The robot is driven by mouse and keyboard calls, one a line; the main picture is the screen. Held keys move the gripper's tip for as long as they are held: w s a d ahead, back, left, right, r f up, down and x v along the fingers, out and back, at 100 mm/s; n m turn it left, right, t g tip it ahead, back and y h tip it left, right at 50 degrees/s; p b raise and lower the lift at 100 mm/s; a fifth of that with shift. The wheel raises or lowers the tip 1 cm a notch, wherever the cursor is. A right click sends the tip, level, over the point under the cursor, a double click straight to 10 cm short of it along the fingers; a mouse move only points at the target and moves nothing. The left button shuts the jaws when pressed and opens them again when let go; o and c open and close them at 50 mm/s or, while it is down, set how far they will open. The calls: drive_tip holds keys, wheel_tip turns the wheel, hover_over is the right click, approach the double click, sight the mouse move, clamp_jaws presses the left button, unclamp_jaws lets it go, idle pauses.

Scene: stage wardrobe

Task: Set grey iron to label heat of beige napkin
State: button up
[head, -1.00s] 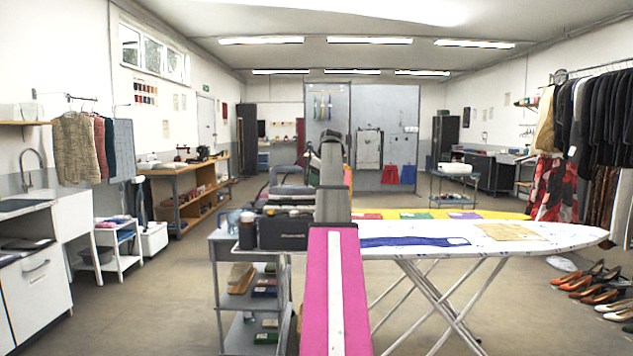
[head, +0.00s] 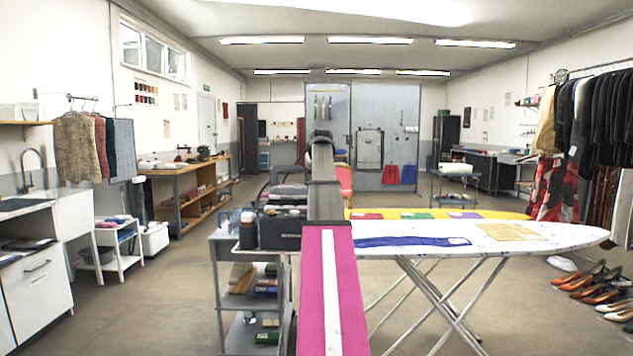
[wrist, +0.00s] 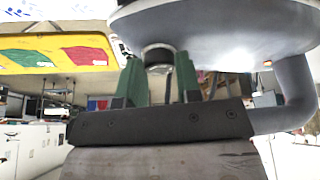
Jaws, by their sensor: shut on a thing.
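In the wrist view, my gripper (wrist: 157,70) has its green fingers shut on a dark round dial (wrist: 158,54) with a pale metallic rim. The dial sits against the large grey iron (wrist: 220,30), whose curved handle (wrist: 293,95) shows at the right. The dial's markings and setting cannot be read. The beige napkin (head: 512,232) lies flat on the white ironing board (head: 570,238) in the head view; its label cannot be read. In the head view my own arm hides the gripper, and I cannot make out the iron there.
A blue cloth (head: 410,241) with a white tag lies left of the napkin. Red, green and purple cloths lie on a yellow strip (head: 510,215) behind. A grey cart (head: 228,270) with a dark box (head: 281,230) stands left of the board. Shoes line the right floor.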

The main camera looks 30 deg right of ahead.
drive_tip(key=shift+m, duration=0.7)
drive_tip(key=shift+h, duration=0.3)
drive_tip(key=o, duration=0.9)
drive_tip(key=shift+o, duration=0.2)
drive_tip(key=v, duration=1.1)
drive_tip(key=shift+w, duration=0.15)
